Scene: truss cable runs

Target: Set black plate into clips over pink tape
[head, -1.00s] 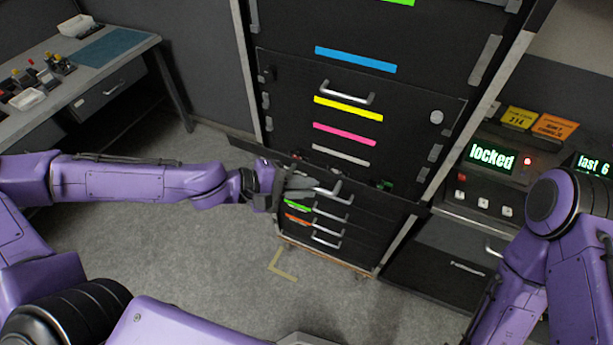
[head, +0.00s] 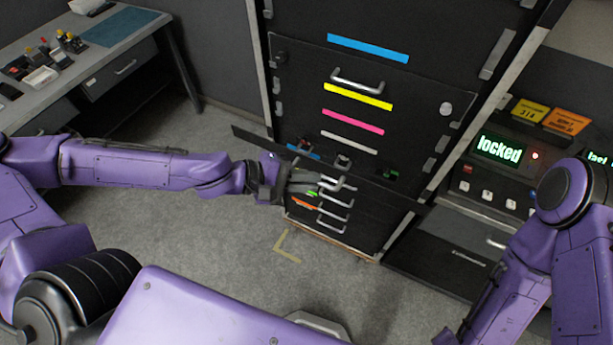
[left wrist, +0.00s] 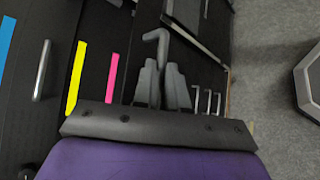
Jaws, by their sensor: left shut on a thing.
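My left gripper (head: 312,183) is shut on the grey bar handle (head: 341,184) of a black plate (head: 252,137). The plate spans the rack front, and its left end sticks out past the left post. In the left wrist view the fingers (left wrist: 163,85) close around the handle (left wrist: 158,42). The pink tape (head: 352,121) is on the rack front above the plate, with yellow tape (head: 358,96) over it and white tape (head: 349,142) under it. Metal clips (head: 442,143) line the right post. I cannot tell whether the plate touches any clip. My right gripper is out of view.
Small connectors (head: 388,175) show behind the plate's top edge. A handled panel (head: 300,65) sits higher up. Lower drawers (head: 333,215) are below. A console (head: 500,150) reading "locked" stands right, a workbench (head: 100,50) left. The floor in front is open.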

